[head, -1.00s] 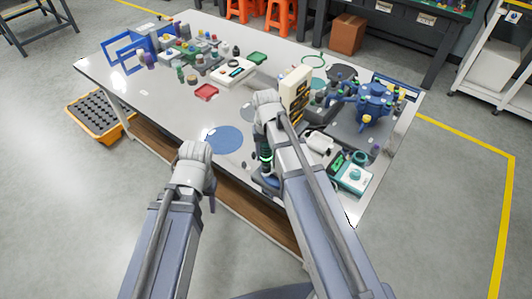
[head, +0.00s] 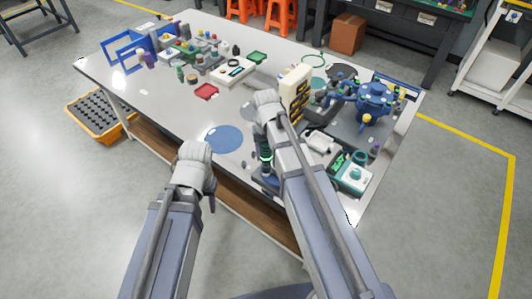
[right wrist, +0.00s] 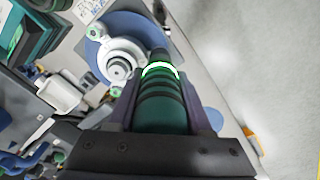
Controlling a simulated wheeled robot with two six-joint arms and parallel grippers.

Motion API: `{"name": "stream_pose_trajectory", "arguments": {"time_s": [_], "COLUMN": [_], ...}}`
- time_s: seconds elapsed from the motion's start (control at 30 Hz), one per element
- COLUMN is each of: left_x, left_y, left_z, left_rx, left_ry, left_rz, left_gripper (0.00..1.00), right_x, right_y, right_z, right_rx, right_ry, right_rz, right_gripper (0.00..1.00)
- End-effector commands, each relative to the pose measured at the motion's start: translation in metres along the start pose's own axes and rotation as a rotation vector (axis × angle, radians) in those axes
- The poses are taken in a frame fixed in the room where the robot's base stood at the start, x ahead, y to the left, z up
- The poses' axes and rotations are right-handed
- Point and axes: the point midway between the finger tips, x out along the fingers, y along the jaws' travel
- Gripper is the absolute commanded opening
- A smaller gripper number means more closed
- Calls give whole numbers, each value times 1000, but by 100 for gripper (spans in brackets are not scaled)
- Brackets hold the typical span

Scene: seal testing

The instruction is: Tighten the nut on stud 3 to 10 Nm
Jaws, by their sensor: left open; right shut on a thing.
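My right gripper (right wrist: 160,88) is shut on a dark green and black cylindrical tool (right wrist: 161,108) with a lit green ring. The tool also shows in the head view (head: 266,153), upright near the table's front edge. In the right wrist view its dark far end reaches the right side of a white round flange (right wrist: 122,50) on a blue base (right wrist: 93,48). Small pale green nuts (right wrist: 97,30) sit on the flange rim; the stud under the tool is hidden, and I cannot read stud numbers. My left gripper (head: 211,198) is open and empty, in front of the table edge.
A blue round mat (head: 224,139) lies on the table (head: 150,103) left of the tool. A cream box (head: 295,88), a teal device (head: 353,172) and a blue pump-like assembly (head: 374,100) crowd the right side. The left front of the table is fairly clear.

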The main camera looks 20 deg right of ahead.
Motion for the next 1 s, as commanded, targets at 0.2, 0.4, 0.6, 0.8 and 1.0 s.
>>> {"name": "stream_pose_trajectory", "arguments": {"time_s": [0.2,0.4,0.6,0.8,1.0], "left_x": [0,-2,-13,-26,-39], "left_y": [0,0,-1,-2,-4], "left_z": [0,0,1,2,2], "left_rx": [0,0,0,0,0], "left_ry": [0,0,0,0,0], "left_rz": [0,0,0,0,0], "left_gripper": [50,50,50,50,50], "right_x": [0,-2,-13,-26,-39], "right_y": [0,0,0,0,0], "right_z": [0,0,0,0,0], "right_rx": [0,0,0,0,0], "right_ry": [0,0,0,0,0], "right_rz": [0,0,0,0,0], "right_gripper": [0,0,0,0,0]}}
